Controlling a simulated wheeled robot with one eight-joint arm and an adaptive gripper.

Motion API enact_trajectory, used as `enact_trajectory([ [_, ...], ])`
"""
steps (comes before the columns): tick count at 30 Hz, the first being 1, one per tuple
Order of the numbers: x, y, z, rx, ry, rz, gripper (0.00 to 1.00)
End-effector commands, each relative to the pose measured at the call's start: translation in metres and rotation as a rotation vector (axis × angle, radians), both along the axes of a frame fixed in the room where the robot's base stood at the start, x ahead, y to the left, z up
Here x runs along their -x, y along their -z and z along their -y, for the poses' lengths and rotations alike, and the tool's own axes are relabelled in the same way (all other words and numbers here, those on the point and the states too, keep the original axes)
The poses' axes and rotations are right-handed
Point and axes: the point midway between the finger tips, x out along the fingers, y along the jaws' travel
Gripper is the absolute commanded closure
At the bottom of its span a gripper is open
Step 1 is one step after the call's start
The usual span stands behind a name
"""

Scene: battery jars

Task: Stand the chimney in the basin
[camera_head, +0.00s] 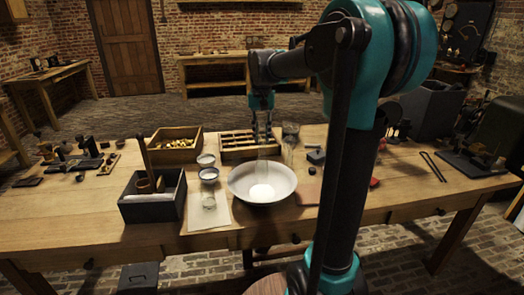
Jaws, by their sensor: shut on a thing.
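My gripper (263,138) points down over the back part of the basin, its fingers shut on a clear glass tube, which I take to be the chimney (268,167). The chimney is upright, faint and hard to outline. Its lower part shows against the inside of the wide pale basin (240,187). A bright white patch (262,192) lies at the basin's bottom. I cannot tell whether the chimney's lower end touches the basin.
A clear glass vessel (290,135) stands behind the basin, close right of my gripper. A slotted wooden rack (236,153) is behind. The table's right part has free room.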

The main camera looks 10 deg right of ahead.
Motion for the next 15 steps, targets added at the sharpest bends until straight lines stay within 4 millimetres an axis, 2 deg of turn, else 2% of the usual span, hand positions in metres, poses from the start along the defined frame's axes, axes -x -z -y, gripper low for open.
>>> enact_trajectory([
  [3,0.000,0.016,0.000,0.000,0.000,0.000,1.00],
  [10,0.000,0.031,0.000,0.000,0.000,0.000,1.00],
  [15,0.000,0.054,0.000,0.000,0.000,0.000,1.00],
])
